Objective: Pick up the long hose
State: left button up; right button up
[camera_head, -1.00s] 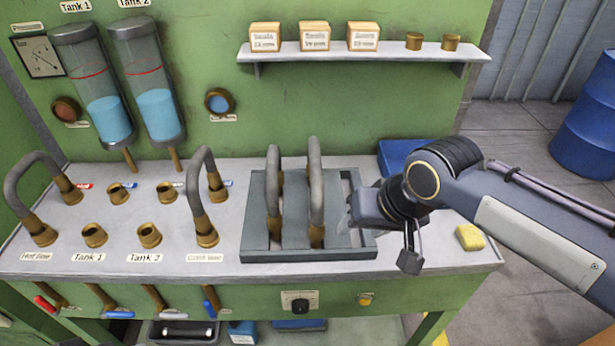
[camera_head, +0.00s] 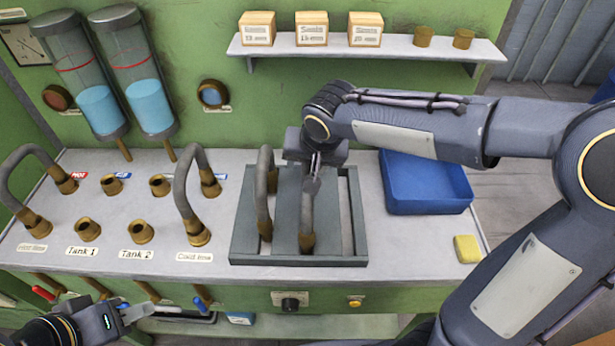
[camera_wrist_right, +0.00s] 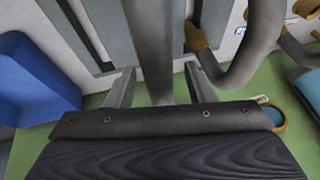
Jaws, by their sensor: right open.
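Two grey hoses with brass ends stand bent in a dark grey tray (camera_head: 240,250). The right hose (camera_head: 307,212) looks slightly taller in the earlier head view; its upper part is now hidden behind my right gripper (camera_head: 312,178). In the wrist view this hose (camera_wrist_right: 150,40) passes between the two open fingers (camera_wrist_right: 158,78), with gaps on both sides. The left hose (camera_head: 263,192) stands close beside it and shows at the right of the wrist view (camera_wrist_right: 258,40). My left gripper (camera_head: 128,310) is at the lower left, below the bench edge; its opening is unclear.
Two more bent hoses, at hot line (camera_head: 22,172) and cold line (camera_head: 186,185), stand on brass fittings. A blue bin (camera_head: 425,190) and yellow sponge (camera_head: 467,249) lie at right. A shelf (camera_head: 370,52) with boxes overhangs behind.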

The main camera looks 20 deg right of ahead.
jog(key=shift+f+b, duration=0.4)
jog(key=shift+b, duration=0.05)
dwell(0.6)
grip_shut()
dwell(0.4)
